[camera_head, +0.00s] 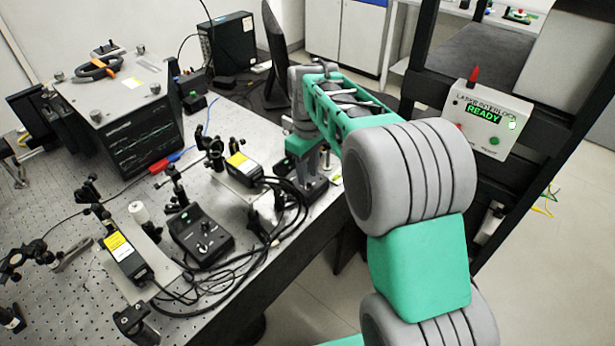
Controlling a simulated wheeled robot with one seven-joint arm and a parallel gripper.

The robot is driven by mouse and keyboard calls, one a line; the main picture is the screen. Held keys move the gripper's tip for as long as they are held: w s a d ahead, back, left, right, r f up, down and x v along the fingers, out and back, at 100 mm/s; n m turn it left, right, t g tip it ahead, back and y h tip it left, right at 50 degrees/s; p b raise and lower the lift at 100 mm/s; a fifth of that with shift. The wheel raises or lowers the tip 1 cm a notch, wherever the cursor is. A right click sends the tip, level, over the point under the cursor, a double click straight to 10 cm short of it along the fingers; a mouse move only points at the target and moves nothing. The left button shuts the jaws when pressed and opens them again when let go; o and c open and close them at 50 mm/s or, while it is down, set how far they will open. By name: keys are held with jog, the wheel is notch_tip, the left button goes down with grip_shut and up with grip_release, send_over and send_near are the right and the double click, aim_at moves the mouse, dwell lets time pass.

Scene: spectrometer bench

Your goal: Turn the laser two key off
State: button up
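Two black laser heads with yellow labels sit on the bench: one at the front left (128,262) and one farther back (243,168). A black control box (203,238) with a small knob or key on its top stands between them. I cannot read which unit is laser two or make out its key position. My arm reaches from the lower right to the bench's right edge. My gripper (312,185) points down there, right of the rear laser head and beyond the control box. Its fingers are small and partly hidden, so what lies beneath them is unclear.
A laser interlock box (490,117) reads READY on a black frame at the right. Loose black cables (215,290) lie along the bench's front edge. Optic posts and a large instrument (125,115) crowd the left. Floor (310,290) shows open in front of the bench.

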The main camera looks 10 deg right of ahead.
notch_tip(320, 180, up, 6)
jog(key=shift+f, duration=0.2)
jog(key=shift+r, duration=0.1)
jog(key=shift+s, duration=0.15)
jog(key=s+f+m+t, duration=0.1)
jog(key=s+f+m, duration=0.1)
jog(key=s, duration=0.8)
jog(key=s+f+m+t, duration=0.2)
jog(key=s+m, duration=0.3)
jog(key=s, duration=0.5)
jog(key=shift+f+t, duration=0.3)
